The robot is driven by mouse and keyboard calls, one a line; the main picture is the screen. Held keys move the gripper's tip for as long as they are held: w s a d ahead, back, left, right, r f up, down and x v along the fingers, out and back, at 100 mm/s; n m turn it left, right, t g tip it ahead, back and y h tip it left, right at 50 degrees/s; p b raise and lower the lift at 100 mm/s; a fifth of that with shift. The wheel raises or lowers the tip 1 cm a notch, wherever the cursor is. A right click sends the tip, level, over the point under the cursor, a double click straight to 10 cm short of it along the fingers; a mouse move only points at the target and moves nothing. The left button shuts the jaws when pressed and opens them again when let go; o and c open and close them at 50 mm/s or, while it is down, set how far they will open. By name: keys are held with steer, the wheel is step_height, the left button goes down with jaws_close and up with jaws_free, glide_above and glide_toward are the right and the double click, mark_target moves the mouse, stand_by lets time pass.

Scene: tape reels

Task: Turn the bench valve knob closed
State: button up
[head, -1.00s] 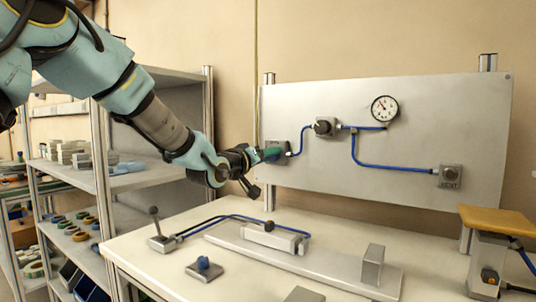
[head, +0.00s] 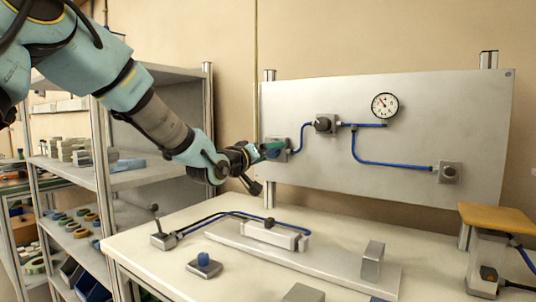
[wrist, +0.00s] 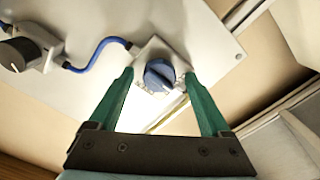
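The valve knob (wrist: 158,74) is a blue round knob with a raised grip bar, on a square metal plate at the panel's edge in the wrist view. The bar looks tilted in that view. In the head view its plate (head: 284,143) is at the panel's left end, and my gripper mostly hides the knob. My gripper (wrist: 159,77) has two green fingers spread apart. One fingertip is on each side of the knob, with a visible gap on both sides. It also shows in the head view (head: 272,150), reaching in from the left at the plate.
The grey panel (head: 400,182) carries a black knob (head: 323,124), a gauge (head: 385,106), blue hoses and a right-hand fitting (head: 449,172). Below, the bench (head: 180,280) holds a lever valve (head: 159,232), a small blue knob (head: 203,261) and metal blocks. Shelves (head: 140,178) stand left.

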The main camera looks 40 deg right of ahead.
steer(key=b+v, duration=0.1)
steer(key=v, duration=0.9)
steer(key=shift+a, duration=0.4)
steer(key=shift+s, duration=0.1)
